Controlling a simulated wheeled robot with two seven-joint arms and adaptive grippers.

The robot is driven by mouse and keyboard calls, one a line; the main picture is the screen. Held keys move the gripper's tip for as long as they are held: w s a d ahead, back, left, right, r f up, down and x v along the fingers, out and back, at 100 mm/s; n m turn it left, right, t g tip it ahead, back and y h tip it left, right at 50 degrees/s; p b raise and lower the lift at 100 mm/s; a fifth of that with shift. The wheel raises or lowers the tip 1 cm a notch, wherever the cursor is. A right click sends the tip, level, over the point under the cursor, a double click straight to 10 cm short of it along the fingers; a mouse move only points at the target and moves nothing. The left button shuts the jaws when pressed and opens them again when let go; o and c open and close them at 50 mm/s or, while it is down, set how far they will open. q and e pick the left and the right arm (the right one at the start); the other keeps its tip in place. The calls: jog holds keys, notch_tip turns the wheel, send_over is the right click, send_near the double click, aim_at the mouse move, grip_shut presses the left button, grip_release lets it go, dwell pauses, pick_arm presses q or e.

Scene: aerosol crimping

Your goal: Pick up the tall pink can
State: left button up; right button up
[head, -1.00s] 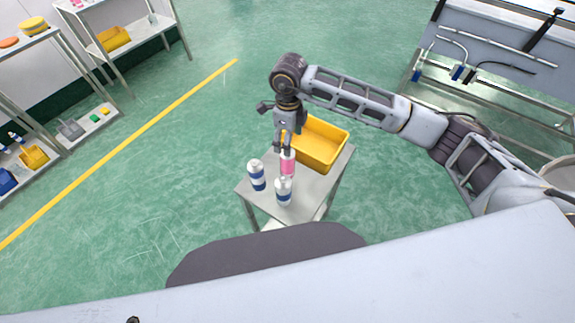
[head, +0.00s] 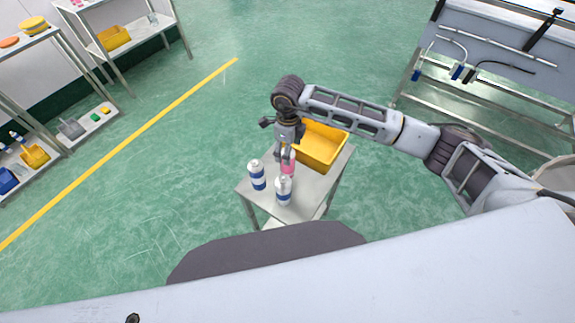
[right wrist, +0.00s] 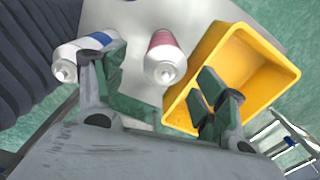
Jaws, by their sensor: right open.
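The tall pink can (head: 288,168) stands upright on a small grey table (head: 319,190). It has a white top and a pink band, and it also shows in the right wrist view (right wrist: 164,52). My right gripper (head: 285,155) is open, with its fingers at the can's upper part and partly covering it. In the right wrist view the two fingers (right wrist: 162,72) lie on either side of the can, with visible gaps. I cannot tell whether either touches it. My left gripper is not in view.
Two blue-and-white cans stand close by: one at left (head: 257,176), one in front (head: 284,192). A yellow bin (head: 322,148) sits behind and right of the pink can. Shelves stand at far left, a workbench (head: 490,60) at far right.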

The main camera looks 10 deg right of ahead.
jog(key=f, duration=0.2)
jog(key=shift+w+f+p, duration=0.25)
jog(key=shift+f+p, duration=0.1)
jog(key=shift+p, duration=0.05)
jog(key=shift+f, duration=0.7)
jog(key=c, duration=1.3)
jog(key=shift+o, duration=0.2)
jog(key=shift+r, duration=0.1)
notch_tip(320, 180, up, 10)
jog(key=shift+f+b, duration=0.1)
jog(key=shift+b, duration=0.75)
